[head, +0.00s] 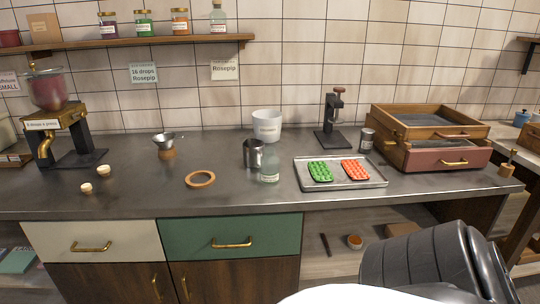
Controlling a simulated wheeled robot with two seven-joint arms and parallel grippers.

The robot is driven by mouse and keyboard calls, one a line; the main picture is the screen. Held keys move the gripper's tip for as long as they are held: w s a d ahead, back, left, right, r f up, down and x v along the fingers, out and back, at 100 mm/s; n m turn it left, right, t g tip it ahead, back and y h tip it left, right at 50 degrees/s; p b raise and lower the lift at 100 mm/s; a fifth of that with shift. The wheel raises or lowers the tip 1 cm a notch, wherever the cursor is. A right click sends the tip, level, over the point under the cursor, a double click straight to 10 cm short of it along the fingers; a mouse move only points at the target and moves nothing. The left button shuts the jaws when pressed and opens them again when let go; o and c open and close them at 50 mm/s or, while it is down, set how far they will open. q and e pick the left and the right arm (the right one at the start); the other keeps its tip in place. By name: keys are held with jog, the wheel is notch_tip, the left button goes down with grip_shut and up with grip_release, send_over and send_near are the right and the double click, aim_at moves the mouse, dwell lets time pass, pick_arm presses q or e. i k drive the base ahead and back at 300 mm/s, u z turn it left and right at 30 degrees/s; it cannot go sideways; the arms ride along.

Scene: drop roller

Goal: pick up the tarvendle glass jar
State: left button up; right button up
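Several labelled jars stand on the wooden wall shelf at the upper left: a purple jar (108,27), a green jar (144,25) and an orange jar (180,22), all with lids. A clear glass bottle (218,20) with a pale label stands to their right. A second clear bottle (269,168) stands on the counter, and a small labelled jar (367,140) stands near the wooden drawers. The labels are too small to read, so I cannot tell which one is the tarvendle glass jar. Neither of my grippers is in view.
The grey counter (120,190) holds a metal mug (252,154), a white pot (267,126), a wooden ring (200,179), a tray (305,183) with green and red moulds, a black press (331,120) and a brass-spouted dispenser (70,120). The front left is mostly clear.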

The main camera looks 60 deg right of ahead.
aim_at(269, 165)
jog(key=z, duration=0.95)
jog(key=i, duration=1.05)
jog(key=z, duration=1.6)
jog(key=i, duration=0.15)
jog(key=z, duration=1)
jog(key=k, duration=1.2)
jog(key=u, duration=1.35)
